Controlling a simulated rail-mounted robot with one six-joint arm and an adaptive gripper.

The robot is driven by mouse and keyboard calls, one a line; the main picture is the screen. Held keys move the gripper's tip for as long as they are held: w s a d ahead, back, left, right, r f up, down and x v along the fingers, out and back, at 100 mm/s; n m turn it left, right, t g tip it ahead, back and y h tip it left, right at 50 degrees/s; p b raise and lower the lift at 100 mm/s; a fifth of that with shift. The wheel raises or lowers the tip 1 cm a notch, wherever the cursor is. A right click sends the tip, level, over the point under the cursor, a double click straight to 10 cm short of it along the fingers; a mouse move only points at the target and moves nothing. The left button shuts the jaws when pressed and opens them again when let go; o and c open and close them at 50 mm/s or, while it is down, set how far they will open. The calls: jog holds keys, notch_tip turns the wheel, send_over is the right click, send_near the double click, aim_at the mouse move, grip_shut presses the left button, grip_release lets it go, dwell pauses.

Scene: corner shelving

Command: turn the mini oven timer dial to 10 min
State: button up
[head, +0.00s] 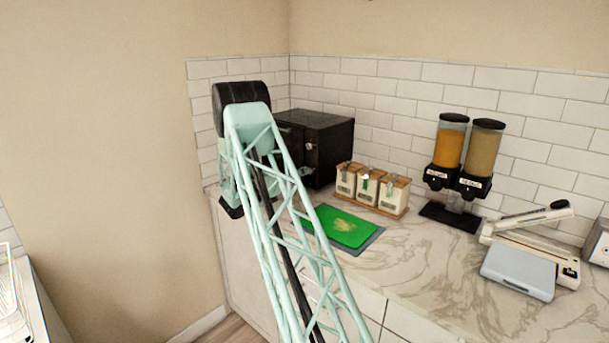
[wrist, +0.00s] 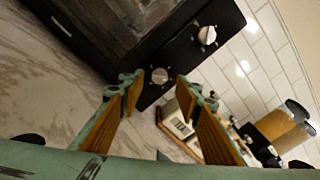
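The mini oven (head: 328,136) is a dark box in the counter corner, partly hidden behind my arm in the head view. In the wrist view the oven's front panel (wrist: 178,52) shows two round light dials. One dial (wrist: 160,76) appears between my fingertips in the picture, and the other dial (wrist: 206,35) is up and to the right. I cannot tell which is the timer or read its markings. My gripper (wrist: 159,90) is open and empty, its orange-padded fingers pointing at the panel. No contact with a dial shows. The head view mostly hides the gripper.
White canisters on a wooden tray (head: 392,212) stand right of the oven. A green cutting board (head: 342,228) lies in front. Two food dispensers (head: 462,160) and a pale blue-grey scale-like device (head: 517,272) are farther right. The front counter strip (head: 440,290) is clear.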

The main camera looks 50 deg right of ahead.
jog(key=shift+s+d, duration=0.2)
jog(key=shift+d, duration=1.75)
jog(key=shift+c, duration=0.6)
jog(key=shift+b, duration=0.3)
jog(key=c, duration=0.7)
